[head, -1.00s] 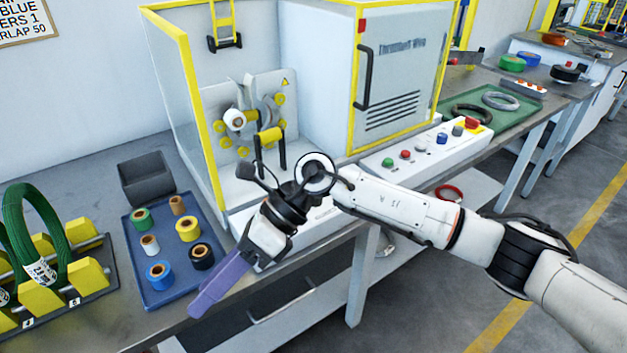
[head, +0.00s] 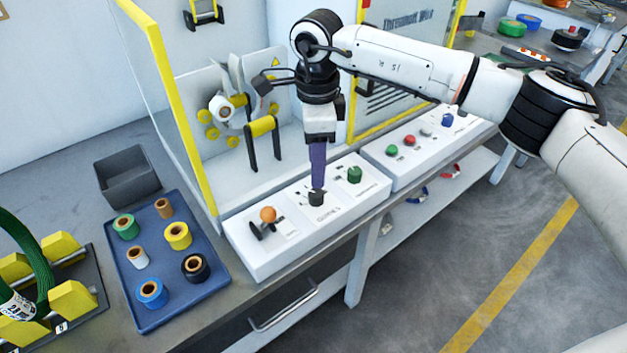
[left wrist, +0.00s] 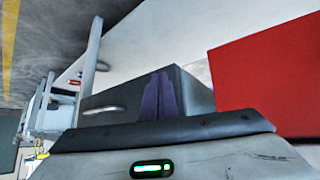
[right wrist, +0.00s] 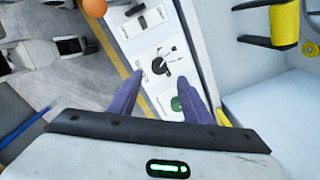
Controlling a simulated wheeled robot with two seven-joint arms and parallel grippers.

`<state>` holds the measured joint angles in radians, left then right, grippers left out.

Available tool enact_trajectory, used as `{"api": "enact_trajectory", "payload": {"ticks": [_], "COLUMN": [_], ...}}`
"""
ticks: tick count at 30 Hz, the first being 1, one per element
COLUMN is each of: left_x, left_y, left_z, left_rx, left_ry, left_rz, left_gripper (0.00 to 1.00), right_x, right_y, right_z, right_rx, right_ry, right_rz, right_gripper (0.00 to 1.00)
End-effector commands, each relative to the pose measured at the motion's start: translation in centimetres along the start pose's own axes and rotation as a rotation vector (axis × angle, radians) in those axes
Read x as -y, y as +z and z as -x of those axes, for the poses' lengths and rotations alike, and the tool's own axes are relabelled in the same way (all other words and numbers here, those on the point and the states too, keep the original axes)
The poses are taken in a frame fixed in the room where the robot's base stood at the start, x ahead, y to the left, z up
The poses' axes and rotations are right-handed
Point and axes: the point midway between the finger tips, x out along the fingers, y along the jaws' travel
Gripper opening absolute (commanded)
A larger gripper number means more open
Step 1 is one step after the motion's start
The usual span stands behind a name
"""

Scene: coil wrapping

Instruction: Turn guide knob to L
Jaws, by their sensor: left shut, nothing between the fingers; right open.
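The guide knob (head: 316,198) is a small black knob on the sloped white control panel (head: 262,258) at the front of the machine. It also shows in the right wrist view (right wrist: 160,67), with marks printed around it. My right gripper (head: 317,186) points down right above the knob; in the right wrist view its purple fingers (right wrist: 160,95) stand apart with the knob beyond and between their tips. I cannot tell whether the fingers touch it. My left gripper (left wrist: 158,92) shows only in the left wrist view, fingers together and empty, away from the panel.
An orange-topped lever (head: 268,214) and a green knob (head: 354,174) flank the guide knob closely. A blue tray (head: 219,283) of tape rolls stands left of the panel. Yellow-framed clear guard (head: 180,130) and the coil wrapping head (head: 224,108) are behind.

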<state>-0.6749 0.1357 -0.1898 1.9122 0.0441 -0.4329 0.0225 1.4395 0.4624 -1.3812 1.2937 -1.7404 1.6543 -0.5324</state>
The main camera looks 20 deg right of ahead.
Motion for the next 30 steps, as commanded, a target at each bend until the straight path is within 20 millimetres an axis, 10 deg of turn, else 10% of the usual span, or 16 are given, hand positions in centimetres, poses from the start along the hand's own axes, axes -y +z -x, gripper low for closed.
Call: {"api": "enact_trajectory", "payload": {"ticks": [12,24,30], "left_x": [-0.3,-0.2,-0.1], "left_y": [0.7,-0.1,-0.4], "left_z": [1.1,0.9,0.8], "left_rx": [0.029,0.014,0.009], "left_ry": [0.002,0.001,0.001], "left_rz": [0.003,0.001,0.0], "left_gripper": [0.0,0.0,0.0], "right_x": [-0.1,0.0,-0.1], "right_y": [0.1,0.1,0.1], "right_z": [-6.7,-7.6,-7.6], "right_rx": [0.003,0.004,0.004], "right_ry": [0.002,0.0,0.0], "right_rz": [0.0,0.001,0.001], "right_gripper": [0.45,0.45,0.11]}}
